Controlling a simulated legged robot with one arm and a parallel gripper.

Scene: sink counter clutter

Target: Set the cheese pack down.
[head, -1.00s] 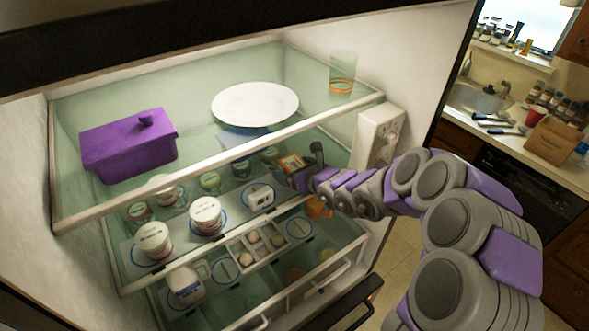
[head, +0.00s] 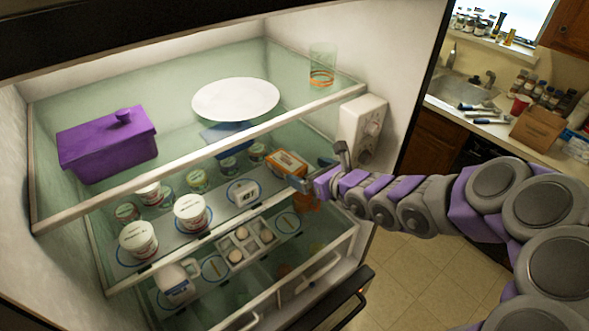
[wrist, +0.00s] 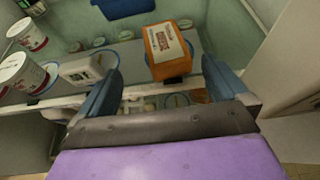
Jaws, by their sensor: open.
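The cheese pack (head: 287,164), an orange block with a white label, stands on the middle fridge shelf (head: 150,254) at its right end. It also shows in the wrist view (wrist: 167,50), beyond and between my fingertips, with a gap on each side. My gripper (head: 306,184) is at the shelf's front edge, just in front of the pack. In the wrist view my gripper (wrist: 163,72) is open, its two blue-grey fingers spread wide with nothing held.
White tubs (head: 191,213) and small jars stand left on the same shelf. Above is a glass shelf with a purple box (head: 108,143), a white plate (head: 236,99) and a glass (head: 322,66). An egg tray (head: 246,244) sits below. The fridge's right wall is close.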

